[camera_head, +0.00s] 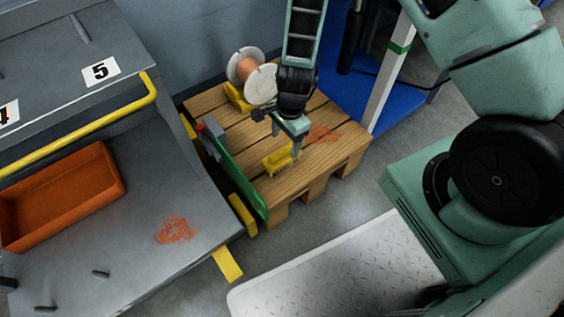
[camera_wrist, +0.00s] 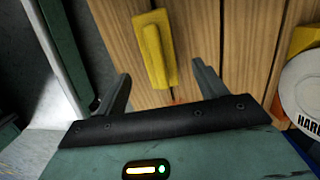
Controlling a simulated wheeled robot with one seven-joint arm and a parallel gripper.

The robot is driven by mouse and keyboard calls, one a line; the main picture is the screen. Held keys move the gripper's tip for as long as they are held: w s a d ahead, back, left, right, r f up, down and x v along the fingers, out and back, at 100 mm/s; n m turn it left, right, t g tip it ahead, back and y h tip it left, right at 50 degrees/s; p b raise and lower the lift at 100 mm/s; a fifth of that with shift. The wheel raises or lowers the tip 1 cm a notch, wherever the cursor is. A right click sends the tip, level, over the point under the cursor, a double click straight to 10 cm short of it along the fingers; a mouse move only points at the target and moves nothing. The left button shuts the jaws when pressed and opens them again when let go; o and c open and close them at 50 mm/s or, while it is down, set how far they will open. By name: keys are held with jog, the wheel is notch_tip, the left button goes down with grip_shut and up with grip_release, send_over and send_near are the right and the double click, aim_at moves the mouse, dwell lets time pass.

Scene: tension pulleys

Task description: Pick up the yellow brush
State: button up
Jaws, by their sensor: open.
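The yellow brush (camera_head: 280,160) lies on the wooden pallet (camera_head: 330,160), near its front edge. In the wrist view the brush (camera_wrist: 155,50) is long and narrow, with its near end between the lines of my two fingers. My gripper (camera_head: 291,132) is above the pallet at the brush, pointing down. In the wrist view my gripper (camera_wrist: 163,80) is open, with nothing held between the fingers. The brush's bristles are hidden from both views.
A cable spool (camera_head: 252,74) rests on a yellow support at the pallet's back. A green panel (camera_head: 235,170) stands along the pallet's left side. An orange tray (camera_head: 62,197) lies on the grey bench (camera_head: 130,240). A white post (camera_head: 390,80) stands to the right.

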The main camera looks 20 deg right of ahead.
aim_at(282, 149)
jog(key=shift+s+a+f+b, duration=0.1)
jog(key=shift+a+f+b, duration=0.15)
jog(key=shift+f+b, duration=0.6)
jog(key=shift+s+a+f+b, duration=0.15)
jog(key=shift+f+b, duration=0.35)
jog(key=shift+f, duration=0.6)
jog(key=shift+w+a+f+b, duration=0.1)
jog(key=shift+a+f+b, duration=0.2)
jog(key=shift+f+b, duration=0.55)
jog(key=shift+f, duration=0.1)
jog(key=c, duration=1.1)
